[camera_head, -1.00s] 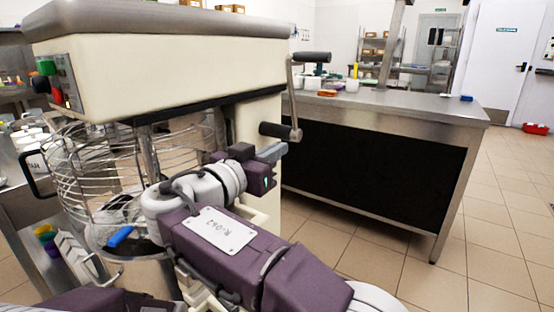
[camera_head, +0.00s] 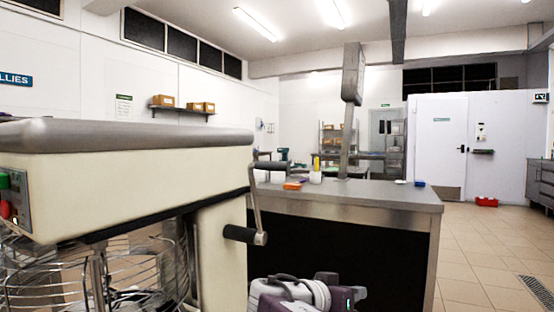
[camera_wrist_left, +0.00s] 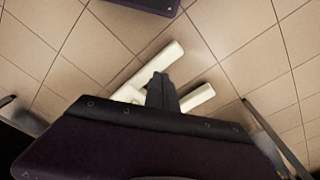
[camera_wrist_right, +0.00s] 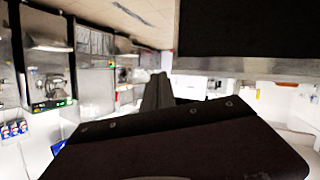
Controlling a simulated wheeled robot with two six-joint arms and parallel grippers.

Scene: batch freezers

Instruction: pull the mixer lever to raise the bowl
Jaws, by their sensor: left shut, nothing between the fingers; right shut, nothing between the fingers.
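The cream mixer (camera_head: 130,185) with a grey top fills the left of the head view. Its metal lever (camera_head: 256,205) is on the right side, with a black grip (camera_head: 240,233) at the lower end and another dark grip (camera_head: 270,165) at the top. The wire guard (camera_head: 60,275) shows at lower left; the bowl is not clearly seen below it. My right gripper (camera_head: 358,294) is below and right of the lever, apart from it. Its fingers (camera_wrist_right: 158,88) are shut and empty. My left gripper shows only in its wrist view, its fingers (camera_wrist_left: 160,85) shut above pale mixer feet (camera_wrist_left: 150,65).
A steel-topped counter (camera_head: 375,195) with a dark front stands right behind the lever. Small items, including an orange one (camera_head: 292,186), lie on it. A red box (camera_head: 486,201) sits by the far door.

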